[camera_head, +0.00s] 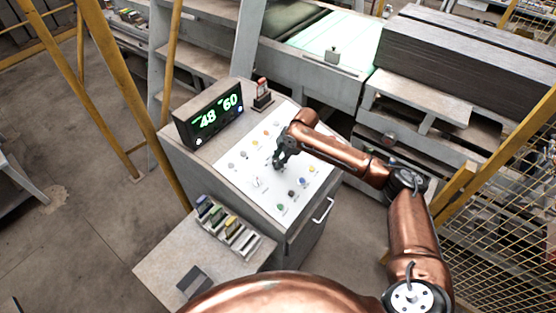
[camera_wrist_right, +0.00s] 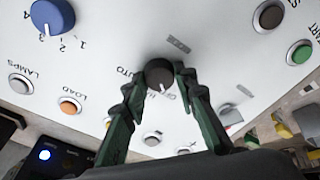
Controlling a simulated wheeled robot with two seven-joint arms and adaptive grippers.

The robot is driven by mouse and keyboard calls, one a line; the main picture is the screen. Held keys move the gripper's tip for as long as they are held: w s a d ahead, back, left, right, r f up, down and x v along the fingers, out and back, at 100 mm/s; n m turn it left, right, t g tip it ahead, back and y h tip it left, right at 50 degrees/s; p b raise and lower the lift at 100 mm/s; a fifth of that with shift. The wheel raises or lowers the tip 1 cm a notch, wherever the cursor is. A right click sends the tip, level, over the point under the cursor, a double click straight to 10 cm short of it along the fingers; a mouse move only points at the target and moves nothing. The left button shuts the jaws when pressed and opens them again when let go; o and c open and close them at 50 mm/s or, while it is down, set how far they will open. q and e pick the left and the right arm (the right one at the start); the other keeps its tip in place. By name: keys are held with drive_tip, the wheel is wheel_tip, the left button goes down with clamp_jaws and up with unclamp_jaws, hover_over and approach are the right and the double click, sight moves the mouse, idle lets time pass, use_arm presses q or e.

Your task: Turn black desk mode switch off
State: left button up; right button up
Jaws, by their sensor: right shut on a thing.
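The black mode switch (camera_wrist_right: 158,74) is a round dark knob on the white sloped desk panel (camera_head: 240,153). In the right wrist view its pale pointer mark faces down, close to the lettering OFF, with AUTO printed to its left. My right gripper (camera_head: 278,165) reaches down to the middle of the panel. In the right wrist view the green fingertips (camera_wrist_right: 160,80) are shut on the knob, one on each side. In the head view the gripper hides the knob. My left gripper is in neither view.
Several knobs and buttons surround the switch, including a blue knob (camera_wrist_right: 52,15), a LOAD button (camera_wrist_right: 69,105) and a START button (camera_wrist_right: 300,53). A black display (camera_head: 210,115) reading 48 and 60 stands on the desk. A rack of coloured items (camera_head: 228,229) stands in front.

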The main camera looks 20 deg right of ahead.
drive_tip(key=o, duration=1.1)
drive_tip(key=shift+r, duration=0.1)
drive_tip(key=v, duration=1.1)
drive_tip(key=shift+s+d+r, duration=0.2)
drive_tip(key=shift+r, duration=0.15)
